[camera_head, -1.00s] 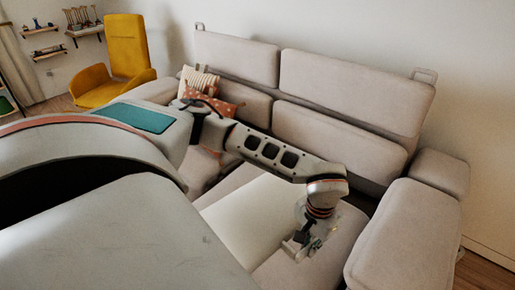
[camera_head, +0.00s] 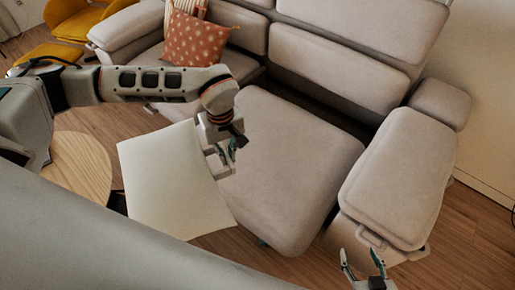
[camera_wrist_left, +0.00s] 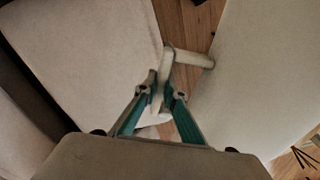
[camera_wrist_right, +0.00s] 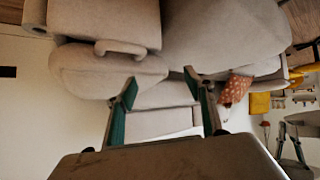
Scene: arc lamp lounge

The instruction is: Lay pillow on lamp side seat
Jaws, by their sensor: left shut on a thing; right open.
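An orange dotted pillow (camera_head: 199,39) leans on the sofa's far seat, in front of a striped cushion; it also shows in the right wrist view (camera_wrist_right: 235,90). My left gripper (camera_head: 222,152) is beside a pale, flat square piece (camera_head: 168,185) that hangs tilted in front of the sofa. In the left wrist view my left fingers (camera_wrist_left: 163,97) are shut on a light, bent handle (camera_wrist_left: 185,57) beside the pale surface. My right gripper (camera_head: 362,268) is open and empty in front of the near armrest. I cannot tell which seat is the lamp side one.
The near sofa seat (camera_head: 285,165) is bare. The near armrest (camera_head: 398,180) has a loop handle close to my right gripper. A round wooden table (camera_head: 80,165) is at left, and a yellow chair (camera_head: 70,20) is at the back left. Open wooden floor lies between.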

